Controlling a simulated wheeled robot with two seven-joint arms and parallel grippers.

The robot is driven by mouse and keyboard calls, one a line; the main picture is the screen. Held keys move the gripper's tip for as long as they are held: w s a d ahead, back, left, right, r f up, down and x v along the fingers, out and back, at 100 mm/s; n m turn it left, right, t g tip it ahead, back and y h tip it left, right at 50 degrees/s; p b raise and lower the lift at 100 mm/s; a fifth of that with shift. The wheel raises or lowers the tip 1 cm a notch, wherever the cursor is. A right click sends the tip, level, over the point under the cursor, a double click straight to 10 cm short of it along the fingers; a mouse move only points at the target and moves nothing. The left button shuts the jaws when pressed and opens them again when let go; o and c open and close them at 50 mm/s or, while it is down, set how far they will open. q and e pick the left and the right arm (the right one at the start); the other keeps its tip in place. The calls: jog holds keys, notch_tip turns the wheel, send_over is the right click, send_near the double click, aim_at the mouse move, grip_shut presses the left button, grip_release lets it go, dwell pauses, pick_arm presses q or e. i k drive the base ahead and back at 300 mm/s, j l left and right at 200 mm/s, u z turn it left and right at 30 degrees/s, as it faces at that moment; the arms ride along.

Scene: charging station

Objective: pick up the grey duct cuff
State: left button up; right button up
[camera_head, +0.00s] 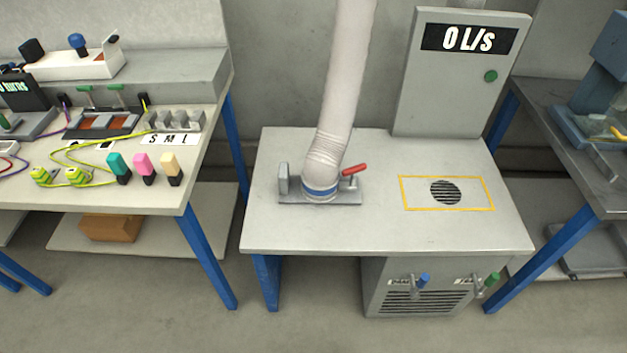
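A pale grey flexible duct (345,80) hangs down from above to the middle table. At its lower end is the cuff (320,184), ringed by a blue band. The cuff stands upright on a grey metal base plate (346,197) at the left of the tabletop. A small upright block (283,179) stands on the plate to the left of the cuff. A red-handled lever (354,170) is to its right. I cannot tell whether the lever clamps the cuff. Neither of my grippers is in view.
A round grille (446,192) inside a yellow outline lies on the tabletop's right. Behind it stands a grey panel (460,90) reading "0 L/s". A left bench (100,195) holds connectors and cables; a right bench (560,150) holds a blue-grey machine. The table's front middle is clear.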

aim_at(293, 189)
jog(key=z, duration=1.6)
jog(key=k+j, duration=0.6)
jog(key=j, duration=0.2)
jog(key=j+z, duration=0.05)
